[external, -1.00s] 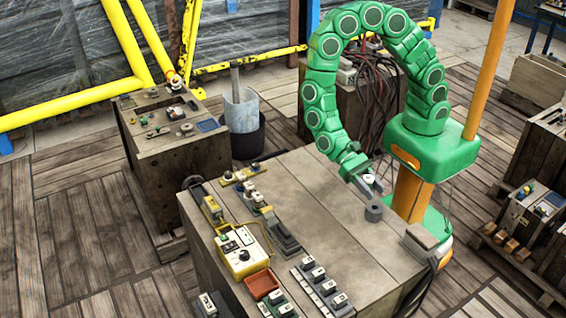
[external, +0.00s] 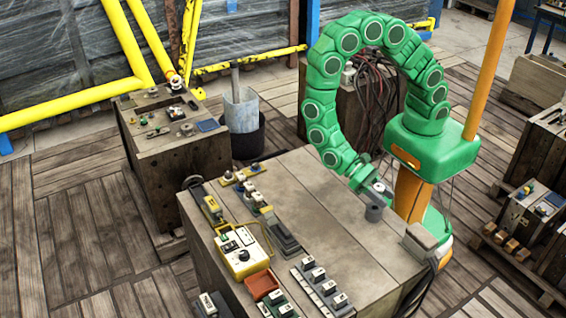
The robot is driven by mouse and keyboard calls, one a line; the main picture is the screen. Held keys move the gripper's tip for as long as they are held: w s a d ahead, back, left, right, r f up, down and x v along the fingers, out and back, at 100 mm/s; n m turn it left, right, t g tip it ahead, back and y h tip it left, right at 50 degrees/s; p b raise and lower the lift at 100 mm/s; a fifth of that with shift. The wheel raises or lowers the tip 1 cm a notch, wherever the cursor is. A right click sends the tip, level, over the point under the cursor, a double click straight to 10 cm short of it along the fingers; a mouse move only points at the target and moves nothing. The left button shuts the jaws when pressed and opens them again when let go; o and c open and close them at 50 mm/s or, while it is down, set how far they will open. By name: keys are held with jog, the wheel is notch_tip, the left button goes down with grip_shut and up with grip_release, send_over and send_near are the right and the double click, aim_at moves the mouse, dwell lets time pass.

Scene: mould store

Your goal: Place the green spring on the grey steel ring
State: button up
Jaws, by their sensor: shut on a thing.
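I cannot pick out the green spring for certain anywhere in this view. I cannot tell whether the held thing touches the ring.
A yellow box with a dial (external: 243,262), a red-brown tray (external: 262,285) and several small blocks stand on the left and front of the bench (external: 320,215). A grey box (external: 424,238) is at its right edge. The bench middle is clear.

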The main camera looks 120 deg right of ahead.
aim_at(380, 210)
jog(key=shift+f, duration=1.7)
jog(key=shift+f, duration=0.15)
jog(key=o, duration=1.1)
jog(key=shift+w+d+r, duration=0.15)
jog(key=shift+d+r, duration=0.15)
jog(key=v, duration=1.1)
jog(key=shift+d, duration=0.15)
